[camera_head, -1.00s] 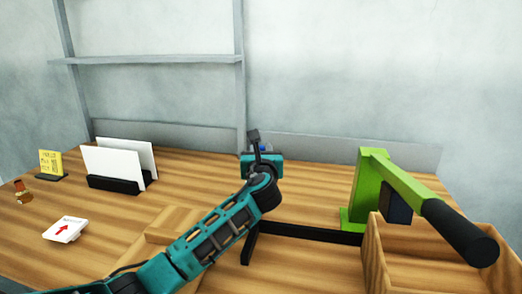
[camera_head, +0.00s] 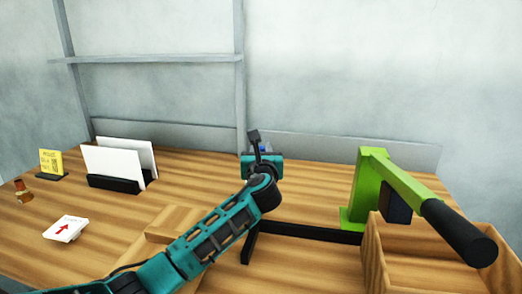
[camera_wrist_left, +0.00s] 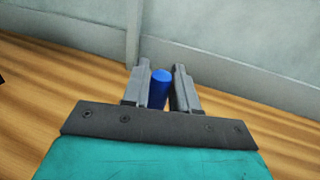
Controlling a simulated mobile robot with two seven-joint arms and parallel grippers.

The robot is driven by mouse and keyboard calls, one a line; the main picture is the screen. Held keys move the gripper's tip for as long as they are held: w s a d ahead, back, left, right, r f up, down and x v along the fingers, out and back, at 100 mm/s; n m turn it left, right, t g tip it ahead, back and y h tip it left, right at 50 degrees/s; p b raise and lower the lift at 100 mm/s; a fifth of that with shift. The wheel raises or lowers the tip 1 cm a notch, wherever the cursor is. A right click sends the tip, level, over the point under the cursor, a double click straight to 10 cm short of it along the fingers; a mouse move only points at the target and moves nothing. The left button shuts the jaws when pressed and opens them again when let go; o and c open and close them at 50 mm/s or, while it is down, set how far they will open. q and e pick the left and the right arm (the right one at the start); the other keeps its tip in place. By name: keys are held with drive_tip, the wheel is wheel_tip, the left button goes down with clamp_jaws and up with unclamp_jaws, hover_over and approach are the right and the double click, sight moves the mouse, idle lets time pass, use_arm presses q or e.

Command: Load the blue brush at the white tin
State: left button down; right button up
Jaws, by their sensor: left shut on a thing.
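My left gripper (camera_head: 260,150) is out over the far middle of the wooden table, seen mostly from behind its own wrist. In the left wrist view its fingers (camera_wrist_left: 162,88) are shut on the blue brush (camera_wrist_left: 160,85), of which only a blue rounded end shows between them. A small bit of blue also shows at the gripper in the head view. The rest of the brush is hidden. I cannot make out a white tin in either view. My right gripper is not in view.
A green press (camera_head: 368,180) with a black handle and a wooden box (camera_head: 376,262) stand at the right. At the left are a black holder with white sheets (camera_head: 112,184), a yellow sign (camera_head: 51,162), a small brown bottle (camera_head: 22,192) and a white card box (camera_head: 66,228).

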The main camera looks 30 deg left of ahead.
use_arm(q)
drive_tip(key=shift+r+p, duration=2.5)
drive_tip(key=shift+p, duration=0.2)
drive_tip(key=shift+r+b, duration=0.25)
drive_tip(key=shift+b, duration=0.05)
drive_tip(key=shift+r, duration=0.7)
